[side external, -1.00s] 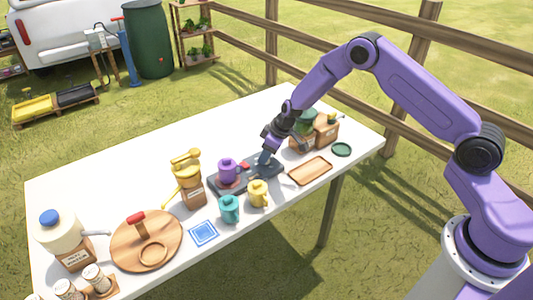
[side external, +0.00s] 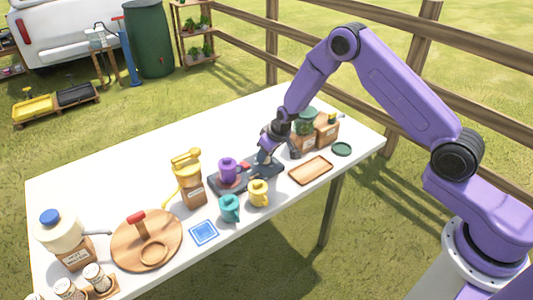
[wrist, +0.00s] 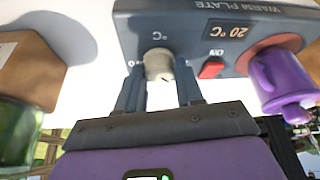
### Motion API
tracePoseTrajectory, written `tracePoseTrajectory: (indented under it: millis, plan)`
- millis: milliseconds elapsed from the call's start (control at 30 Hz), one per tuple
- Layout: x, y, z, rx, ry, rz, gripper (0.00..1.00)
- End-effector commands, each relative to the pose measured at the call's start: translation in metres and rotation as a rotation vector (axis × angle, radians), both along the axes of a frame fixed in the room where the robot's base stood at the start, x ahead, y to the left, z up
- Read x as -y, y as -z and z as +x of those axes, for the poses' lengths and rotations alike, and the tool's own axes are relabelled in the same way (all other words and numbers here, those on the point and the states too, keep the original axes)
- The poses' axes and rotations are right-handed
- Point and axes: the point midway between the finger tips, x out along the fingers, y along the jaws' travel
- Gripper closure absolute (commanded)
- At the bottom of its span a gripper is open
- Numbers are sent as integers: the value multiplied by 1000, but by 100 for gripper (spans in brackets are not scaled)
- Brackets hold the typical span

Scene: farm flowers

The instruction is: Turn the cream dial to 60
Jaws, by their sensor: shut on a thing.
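The cream dial (wrist: 158,65) is on the dark blue-grey warm plate (wrist: 185,35). In the wrist view, the fingers of my gripper (wrist: 160,80) are on either side of the dial and shut on it. The plate's display reads 20 °C, and a red ON switch (wrist: 212,67) sits beside the dial. The dial's markings are mostly hidden. In the side view, my gripper (side external: 265,158) is at the right part of the warm plate (side external: 217,188) and hides the dial.
A purple mug (side external: 228,171) stands on the plate's red pad. Teal (side external: 229,208) and yellow (side external: 258,193) mugs stand in front. A wooden tray (side external: 311,170) and boxes with green jars (side external: 304,140) are to the right. A yellow-topped dispenser (side external: 187,178) is left.

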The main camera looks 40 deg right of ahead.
Motion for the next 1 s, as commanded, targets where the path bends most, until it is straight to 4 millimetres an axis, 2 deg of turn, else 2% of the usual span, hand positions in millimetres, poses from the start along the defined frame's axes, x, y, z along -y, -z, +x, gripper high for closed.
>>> tracePoseTrajectory:
  millis: [1000]
  plan:
    - [-3, 0, -1, -1, 288, -1, 94]
